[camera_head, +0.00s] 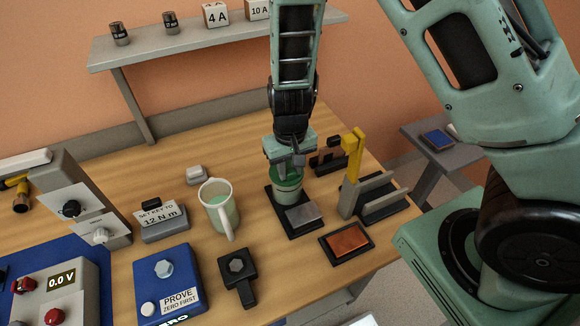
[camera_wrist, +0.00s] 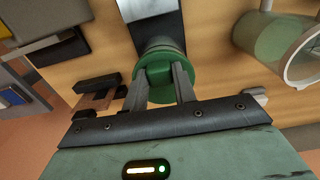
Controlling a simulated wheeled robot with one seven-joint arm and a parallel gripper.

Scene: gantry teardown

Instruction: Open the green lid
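The green lid (camera_head: 289,160) sits on a round green jar (camera_head: 287,184) on a dark base plate (camera_head: 296,227) with a grey metal pad. In the wrist view the lid (camera_wrist: 189,66) is a green disc with a raised grip (camera_wrist: 161,78) across its top. My gripper (camera_head: 284,157) points down over the lid from above. In the wrist view its two fingers (camera_wrist: 160,80) lie on either side of the raised grip, with no clear gap showing.
A cup (camera_head: 218,207) stands left of the jar. A yellow-handled lever clamp (camera_head: 353,155) stands close on the right, with a copper-coloured pad (camera_head: 347,242) in front. A black hex-headed tool (camera_head: 238,277) and a blue box (camera_head: 165,284) lie front left.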

